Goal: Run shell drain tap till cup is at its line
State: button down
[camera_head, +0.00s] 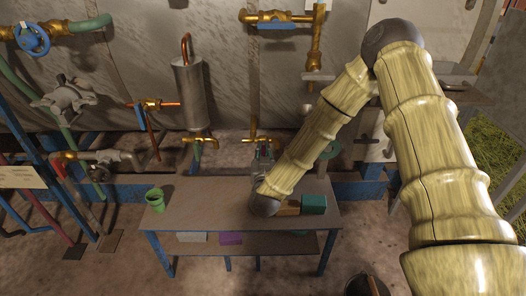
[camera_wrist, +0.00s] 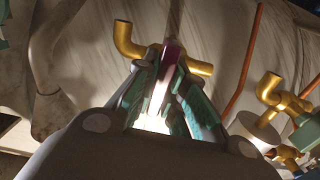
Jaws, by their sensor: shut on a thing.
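My gripper (camera_head: 263,154) is above the back edge of the bench, at a brass tap (camera_head: 262,140) low on the wall. In the wrist view its teal fingers (camera_wrist: 168,62) are shut on a dark red tap handle (camera_wrist: 171,47), with brass pipe (camera_wrist: 126,40) showing on both sides. A grey metal cylinder (camera_head: 188,92), perhaps the shell, hangs left of my gripper, with another brass tap (camera_head: 199,141) below it. A green cup (camera_head: 155,199) stands upright at the bench's left end, apart from my gripper. Its line and contents cannot be made out, nor can any flow.
The bench (camera_head: 205,197) is mostly clear between cup and arm. A teal box (camera_head: 314,204) and a brown block (camera_head: 289,208) lie at its right. A lower shelf holds a purple box (camera_head: 231,238). Pipes and a blue handwheel (camera_head: 32,40) crowd the left.

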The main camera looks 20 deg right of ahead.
jog(key=c, duration=1.5)
grip_release()
jog(key=v, duration=1.2)
